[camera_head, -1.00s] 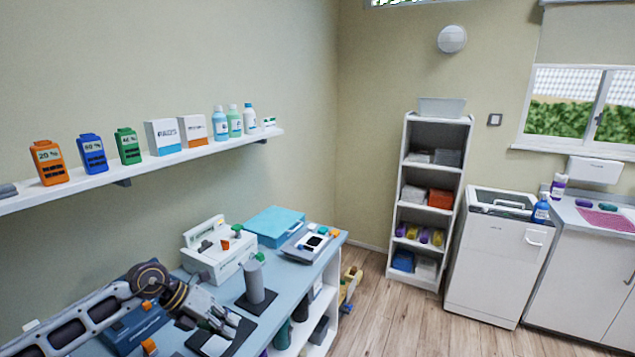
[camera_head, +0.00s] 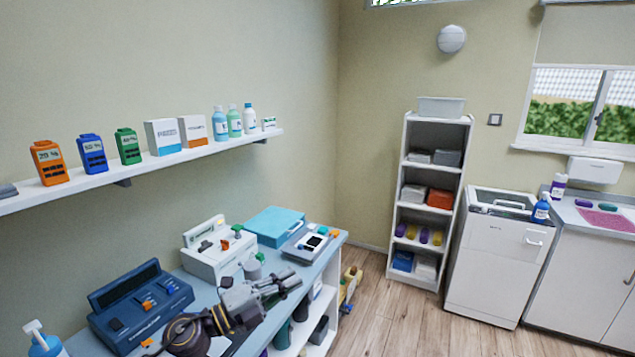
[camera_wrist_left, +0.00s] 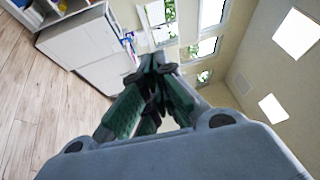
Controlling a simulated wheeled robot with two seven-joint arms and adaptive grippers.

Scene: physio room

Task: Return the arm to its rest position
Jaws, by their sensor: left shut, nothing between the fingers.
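My left gripper (camera_head: 290,280) is in front of the blue worktop (camera_head: 328,252) in the head view, its fingers pointing right. It is shut and empty. The left wrist view shows its green-padded fingers (camera_wrist_left: 153,62) drawn together, with the room tilted behind them. My left arm comes in from the bottom of the head view and hides part of the worktop and a grey cylinder. My right gripper is in neither view.
On the worktop are a dark blue device (camera_head: 140,305), a white device (camera_head: 218,255), a blue case (camera_head: 274,227) and a grey device (camera_head: 312,243). A pump bottle (camera_head: 45,345) stands at lower left. A wall shelf (camera_head: 150,168) runs above. Floor (camera_head: 400,315) is open at right.

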